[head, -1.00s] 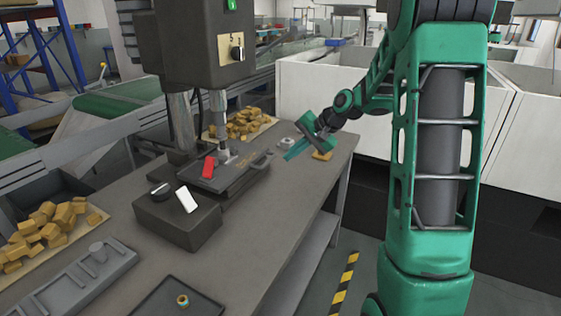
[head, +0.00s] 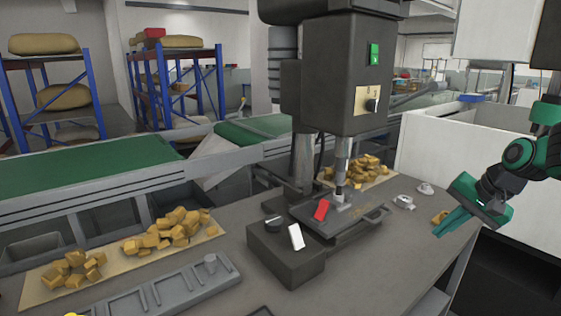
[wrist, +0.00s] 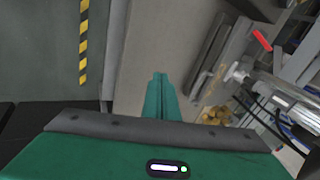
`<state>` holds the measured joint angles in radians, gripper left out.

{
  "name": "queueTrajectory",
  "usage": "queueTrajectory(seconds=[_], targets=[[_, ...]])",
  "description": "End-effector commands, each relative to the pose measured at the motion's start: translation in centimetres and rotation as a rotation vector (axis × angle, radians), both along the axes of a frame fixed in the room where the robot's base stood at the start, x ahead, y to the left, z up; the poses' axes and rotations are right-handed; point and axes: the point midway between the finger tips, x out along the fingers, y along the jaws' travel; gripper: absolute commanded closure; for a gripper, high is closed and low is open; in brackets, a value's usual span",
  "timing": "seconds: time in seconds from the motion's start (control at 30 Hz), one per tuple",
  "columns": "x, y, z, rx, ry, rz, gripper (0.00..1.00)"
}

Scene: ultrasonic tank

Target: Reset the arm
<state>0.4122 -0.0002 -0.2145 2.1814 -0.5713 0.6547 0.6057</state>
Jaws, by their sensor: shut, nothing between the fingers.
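My gripper (head: 449,226) is at the right of the head view, over the right end of the grey table (head: 230,265). Its green fingers point down and to the left. In the wrist view the two fingers (wrist: 158,84) lie together, shut with nothing between them. The grey machine (head: 345,75) with a green switch stands on the table to the left of my gripper, apart from it. A yellowish block (head: 439,217) lies on the table close behind the fingertips in the picture.
A control box (head: 290,255) with a white lever and a red-handled plate (head: 320,210) sit at the machine's foot. Yellowish blocks lie on boards (head: 45,292) at the left and behind the machine. A white enclosure (head: 425,140) stands behind the table. Striped floor tape (wrist: 84,40) shows below.

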Motion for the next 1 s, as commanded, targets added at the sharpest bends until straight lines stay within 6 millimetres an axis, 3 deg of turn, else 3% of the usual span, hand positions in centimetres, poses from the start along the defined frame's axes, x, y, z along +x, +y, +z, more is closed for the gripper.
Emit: queueTrajectory(seconds=[0.3, 0.5, 0.6, 0.7, 1.0], targets=[[-15.6, 1.0, -1.2, -0.218, 0.208, 0.146, 1.0], [-24.2, 1.5, -2.4, -0.27, 0.326, 0.221, 1.0], [-26.7, 1.6, -2.8, -0.279, 0.362, 0.241, 1.0], [-28.1, 1.7, -3.1, -0.281, 0.382, 0.252, 1.0], [-28.4, 1.7, -3.1, -0.281, 0.387, 0.254, 1.0]])
